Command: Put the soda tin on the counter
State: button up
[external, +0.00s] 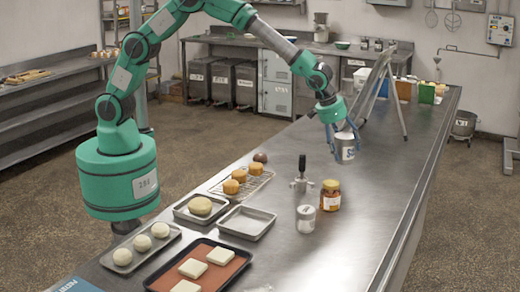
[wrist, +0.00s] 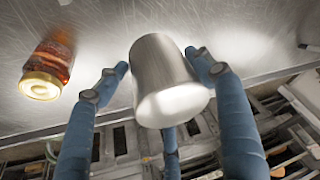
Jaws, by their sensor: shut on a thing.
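The soda tin (external: 346,149), a small pale cylinder with a dark mark on its side, is held over the far half of the steel counter (external: 374,180). My gripper (external: 343,132) is shut on it, with blue fingers around its sides. In the wrist view the tin (wrist: 164,62) shows as a plain grey metal cylinder between the fingertips of my gripper (wrist: 160,72). The tin looks raised above the counter, but the gap under it is hard to judge.
An amber jar (external: 330,196) and a silver-white canister (external: 306,219) stand nearer on the counter, beside a black-handled tool (external: 302,175). Trays of dough and buns fill the left side. A folding stand (external: 381,88) rises behind my gripper. The counter's right side is clear.

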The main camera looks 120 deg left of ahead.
aim_at(346, 137)
jog(key=shift+r, duration=0.15)
jog(key=shift+w+r, duration=0.1)
jog(key=shift+r, duration=0.4)
jog(key=r, duration=0.4)
jog(key=shift+d, duration=0.4)
jog(key=d+m+p, duration=0.1)
jog(key=d, duration=0.5)
jog(key=w+d+m+h, duration=0.1)
jog(key=d, duration=0.6)
jog(key=d+m+p, duration=0.1)
jog(key=d+m, duration=0.1)
jog(key=d, duration=0.4)
jog(key=shift+w+d+t+h+p, duration=0.2)
jog(key=shift+w+t+h+p, duration=0.1)
jog(key=shift+w+t+p, duration=0.1)
jog(key=shift+c, duration=0.2)
jog(key=s+d+m+h+p, duration=0.25)
jog(key=s+d+m, duration=0.3)
jog(key=d, duration=1.55)
jog(key=s+d+m+h+p, duration=0.1)
jog(key=s+d+m+p, duration=0.45)
jog(key=d, duration=1.55)
notch_tip(346, 137, down, 10)
jog(key=s+n+b, duration=0.1)
jog(key=n+b, duration=0.1)
jog(key=shift+s, duration=0.4)
jog(key=shift+w, duration=0.15)
